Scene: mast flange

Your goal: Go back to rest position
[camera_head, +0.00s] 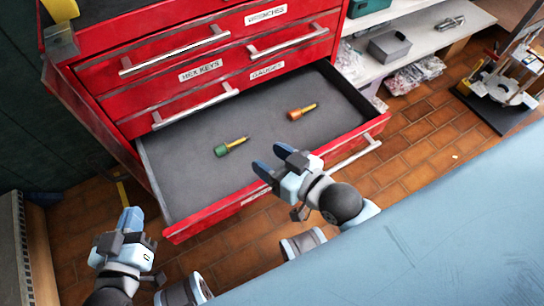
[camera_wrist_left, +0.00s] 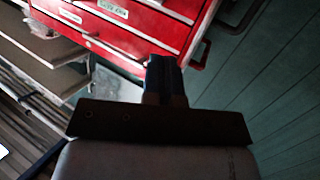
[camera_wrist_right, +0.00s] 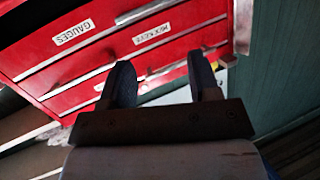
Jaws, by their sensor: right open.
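My left gripper (camera_head: 131,215) is at the lower left, over the tiled floor and left of the open drawer's front corner. Its fingers are together with nothing between them in the left wrist view (camera_wrist_left: 164,78). My right gripper (camera_head: 272,160) is over the front part of the open drawer, with its fingers apart and empty; the gap also shows in the right wrist view (camera_wrist_right: 160,75). Both grippers are apart from the two tools in the drawer.
A red tool chest (camera_head: 150,85) has its large drawer (camera_head: 190,185) pulled out. A green-handled screwdriver (camera_head: 223,150) and an orange-handled one (camera_head: 296,114) lie in it. A blue surface (camera_head: 430,230) fills the lower right. A shelf (camera_head: 450,35) with a grey box (camera_head: 389,46) stands at the upper right.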

